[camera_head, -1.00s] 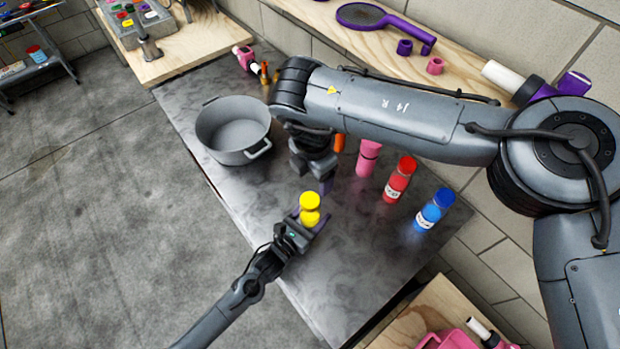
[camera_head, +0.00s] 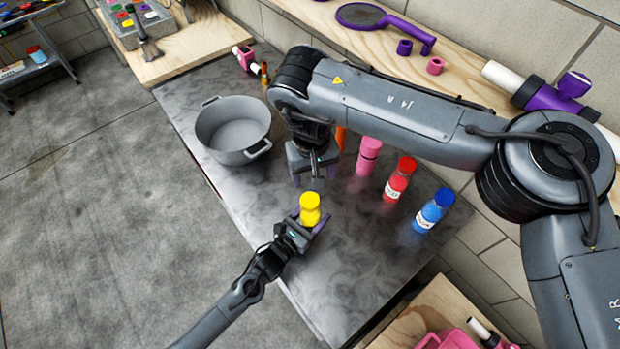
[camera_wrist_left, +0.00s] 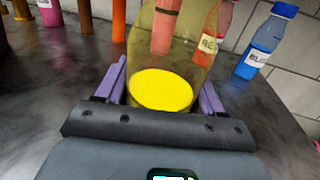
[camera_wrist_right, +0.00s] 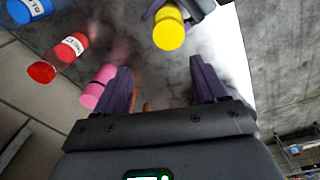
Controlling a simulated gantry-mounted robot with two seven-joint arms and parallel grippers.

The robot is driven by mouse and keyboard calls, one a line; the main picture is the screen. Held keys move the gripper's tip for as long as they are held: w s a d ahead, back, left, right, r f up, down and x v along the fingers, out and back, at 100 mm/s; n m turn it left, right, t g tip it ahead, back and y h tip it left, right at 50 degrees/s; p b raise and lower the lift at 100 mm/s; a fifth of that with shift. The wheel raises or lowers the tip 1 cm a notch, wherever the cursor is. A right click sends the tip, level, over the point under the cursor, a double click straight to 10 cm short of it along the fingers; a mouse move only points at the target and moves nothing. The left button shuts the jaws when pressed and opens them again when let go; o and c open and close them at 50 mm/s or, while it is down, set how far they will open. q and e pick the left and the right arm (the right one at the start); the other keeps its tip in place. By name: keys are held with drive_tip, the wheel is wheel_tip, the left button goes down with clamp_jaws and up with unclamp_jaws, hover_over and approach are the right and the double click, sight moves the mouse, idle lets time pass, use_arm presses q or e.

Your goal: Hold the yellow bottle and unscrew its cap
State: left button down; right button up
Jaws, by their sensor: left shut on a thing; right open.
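The yellow bottle (camera_head: 309,217) stands upright in my left gripper (camera_head: 306,222), whose purple fingers are shut around its sides. In the left wrist view the bottle (camera_wrist_left: 160,92) is clear-walled with yellow liquid low in it, and its top is cut off. The yellow cap (camera_head: 310,199) sits at the bottle's top; how tightly it is seated I cannot tell. It also shows in the right wrist view (camera_wrist_right: 169,32). My right gripper (camera_head: 309,182) is open and empty, just behind the cap in the head view; in its wrist view the cap lies beyond the fingertips.
A grey pot (camera_head: 233,130) stands at left on the dark table (camera_head: 290,262). A pink bottle (camera_head: 368,157), a red bottle (camera_head: 396,187) and a blue bottle (camera_head: 430,214) stand to the right. The table's front is bare.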

sight(310, 200)
drive_tip(key=shift+g, duration=0.3)
drive_tip(key=f, duration=0.5)
drive_tip(key=s+f, duration=0.1)
drive_tip(key=f, duration=0.1)
drive_tip(key=shift+a+f, duration=0.3)
drive_tip(key=shift+a, duration=0.1)
drive_tip(key=shift+f, duration=0.95)
drive_tip(key=shift+c, duration=0.3)
